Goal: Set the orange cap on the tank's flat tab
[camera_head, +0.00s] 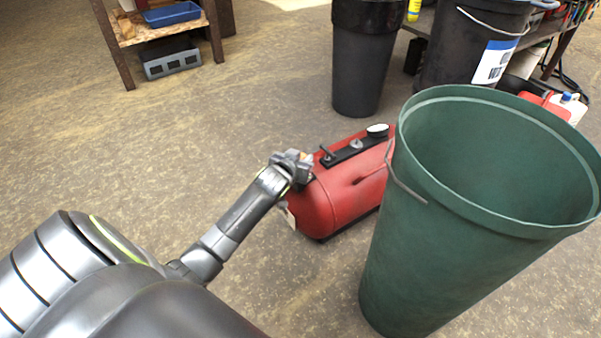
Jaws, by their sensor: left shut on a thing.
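A red tank (345,195) lies on the floor at the middle of the view, partly hidden by a large green bin. A flat black strip (357,149) runs along its top, with a small lever, a fitting and a white-faced gauge (377,130) on it. I cannot tell for certain which part is the flat tab. My left gripper (304,164) is at the tank's near left end, by the end of the strip. My right gripper is out of view.
The large green bin (400,260) stands close against the tank's right side. Black bins (360,60) stand behind the tank. A shelf (165,30) with a blue tray is at the back left. The floor left of the tank is clear.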

